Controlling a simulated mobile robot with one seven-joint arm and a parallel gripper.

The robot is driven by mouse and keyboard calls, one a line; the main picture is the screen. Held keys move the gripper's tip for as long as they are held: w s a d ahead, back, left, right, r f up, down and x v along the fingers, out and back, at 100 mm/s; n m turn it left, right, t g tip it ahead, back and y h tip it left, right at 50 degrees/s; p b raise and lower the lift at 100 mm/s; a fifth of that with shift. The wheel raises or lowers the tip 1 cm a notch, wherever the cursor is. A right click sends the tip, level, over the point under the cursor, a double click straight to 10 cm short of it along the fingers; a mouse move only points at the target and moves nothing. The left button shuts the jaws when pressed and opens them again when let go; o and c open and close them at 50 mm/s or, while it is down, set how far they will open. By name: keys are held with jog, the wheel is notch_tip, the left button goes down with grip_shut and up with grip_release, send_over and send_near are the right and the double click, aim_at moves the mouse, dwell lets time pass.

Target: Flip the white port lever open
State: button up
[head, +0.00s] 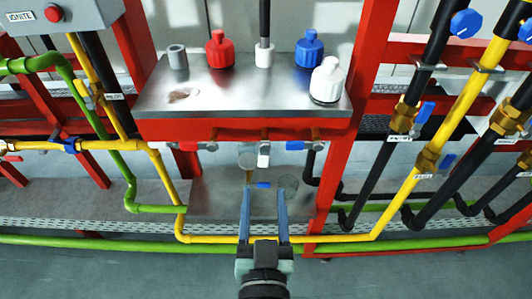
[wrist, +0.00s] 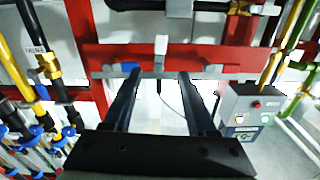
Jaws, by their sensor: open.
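The white port lever (head: 264,158) hangs under the middle of the red beam in the head view, between other small valve levers. In the wrist view the white lever (wrist: 161,45) stands upright near the centre, ahead of and between my fingers in the picture. My gripper (head: 263,194) is open, with its two fingers apart and nothing seen held. It is below the lever in the head view, and a gap shows between them. The open fingers also frame the wrist view (wrist: 157,76). No contact with the lever is visible.
The red beam (head: 225,129) spans above. A yellow pipe (head: 215,239) and a green pipe (head: 150,242) run low across the front.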

aim_at(264, 156)
jog(key=w, duration=1.1)
grip_shut()
